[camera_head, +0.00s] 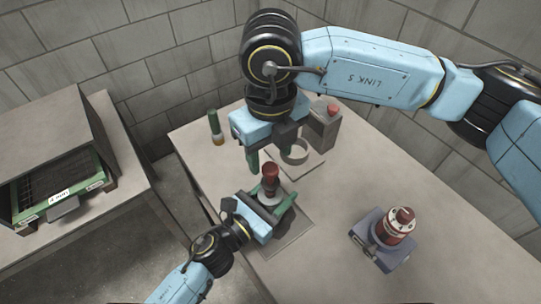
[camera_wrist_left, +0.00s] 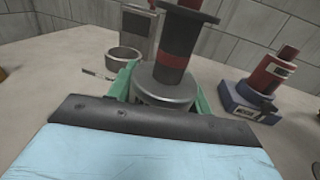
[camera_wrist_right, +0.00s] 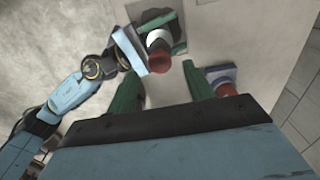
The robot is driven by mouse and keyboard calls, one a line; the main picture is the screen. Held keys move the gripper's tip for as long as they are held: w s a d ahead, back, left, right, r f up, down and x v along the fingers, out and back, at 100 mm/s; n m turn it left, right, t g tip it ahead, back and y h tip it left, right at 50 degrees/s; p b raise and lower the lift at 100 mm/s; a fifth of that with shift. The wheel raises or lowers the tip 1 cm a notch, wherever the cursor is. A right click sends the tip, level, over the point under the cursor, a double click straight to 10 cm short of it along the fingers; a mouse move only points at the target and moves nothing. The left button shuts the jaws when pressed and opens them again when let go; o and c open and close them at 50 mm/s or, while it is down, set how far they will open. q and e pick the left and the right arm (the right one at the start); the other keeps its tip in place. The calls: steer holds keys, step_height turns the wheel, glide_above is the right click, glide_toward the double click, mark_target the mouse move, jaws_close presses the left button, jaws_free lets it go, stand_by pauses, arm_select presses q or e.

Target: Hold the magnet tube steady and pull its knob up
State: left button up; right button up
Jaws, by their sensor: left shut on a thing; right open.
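The magnet tube stands upright on the table, its red knob (camera_head: 270,172) on top. In the left wrist view its silver lower body (camera_wrist_left: 165,90) and dark column with a red band (camera_wrist_left: 175,52) show. My left gripper (camera_head: 270,202) is shut on the tube's lower body, a green finger on each side, also in the left wrist view (camera_wrist_left: 165,95). My right gripper (camera_head: 268,155) points down, open and empty, close above the knob. In the right wrist view the knob (camera_wrist_right: 160,63) shows beyond and between its spread fingers (camera_wrist_right: 165,80), apart from both.
A red-topped device on a blue-grey base (camera_head: 385,240) stands at the right. A grey box with a red top (camera_head: 322,128), a ring-shaped dish (camera_head: 295,152) and a green-capped vial (camera_head: 215,128) stand behind. A tray cabinet (camera_head: 60,190) is at the left. The table front right is clear.

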mark_target(270, 167)
step_height(270, 167, up, 10)
stand_by(0.3)
steer(key=shift+f, duration=0.1)
arm_select(q)
steer(key=o, duration=1.2)
